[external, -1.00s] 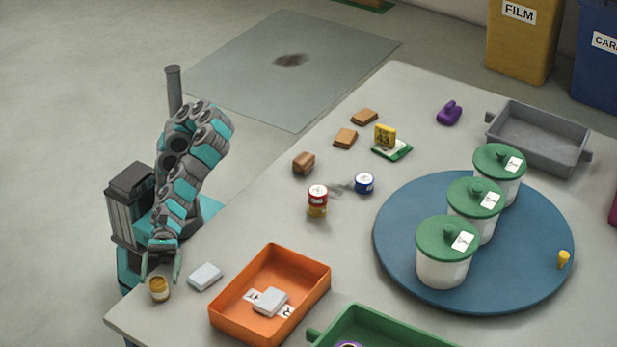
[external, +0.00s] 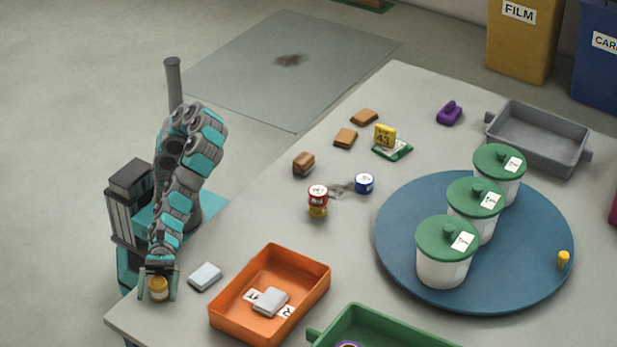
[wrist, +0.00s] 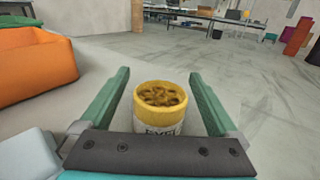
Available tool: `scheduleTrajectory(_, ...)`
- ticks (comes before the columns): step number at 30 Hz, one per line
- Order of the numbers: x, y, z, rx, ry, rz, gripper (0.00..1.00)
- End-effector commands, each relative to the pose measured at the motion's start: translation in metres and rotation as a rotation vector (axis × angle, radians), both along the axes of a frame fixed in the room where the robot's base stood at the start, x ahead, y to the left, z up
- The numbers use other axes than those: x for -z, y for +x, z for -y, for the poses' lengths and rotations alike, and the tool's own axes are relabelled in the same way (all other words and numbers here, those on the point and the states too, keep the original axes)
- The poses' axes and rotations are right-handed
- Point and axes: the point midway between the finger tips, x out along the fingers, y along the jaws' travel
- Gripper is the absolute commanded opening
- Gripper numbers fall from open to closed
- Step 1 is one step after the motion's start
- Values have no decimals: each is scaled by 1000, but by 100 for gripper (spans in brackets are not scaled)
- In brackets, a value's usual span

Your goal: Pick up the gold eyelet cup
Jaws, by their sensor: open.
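The gold eyelet cup (external: 158,288) stands upright near the table's front left edge. In the wrist view the cup (wrist: 161,105) shows a yellow rim, gold eyelets inside and a pale label with dark letters, partly hidden by my gripper's body. My gripper (external: 159,293) is down at the cup with a finger on either side. In the wrist view my gripper (wrist: 160,85) has its green fingers apart, with the cup between them and a visible gap on each side.
A white block (external: 205,277) lies just right of the cup. An orange tray (external: 222,318) with another pale block in it stands farther right. A green tray (external: 392,328), a blue turntable (external: 400,267) with lidded tubs, and red and blue cups lie beyond.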

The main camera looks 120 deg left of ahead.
Motion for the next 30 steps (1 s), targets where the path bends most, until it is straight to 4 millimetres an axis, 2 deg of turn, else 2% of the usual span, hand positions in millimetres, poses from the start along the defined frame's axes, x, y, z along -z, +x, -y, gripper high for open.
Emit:
scheduleTrajectory(3,0,0,0,0,0,0,94)
scheduleTrajectory(27,0,0,0,0,1,0,4)
scheduleTrajectory(28,0,0,0,0,1,0,0)
scheduleTrajectory(30,0,0,0,0,1,1,0)
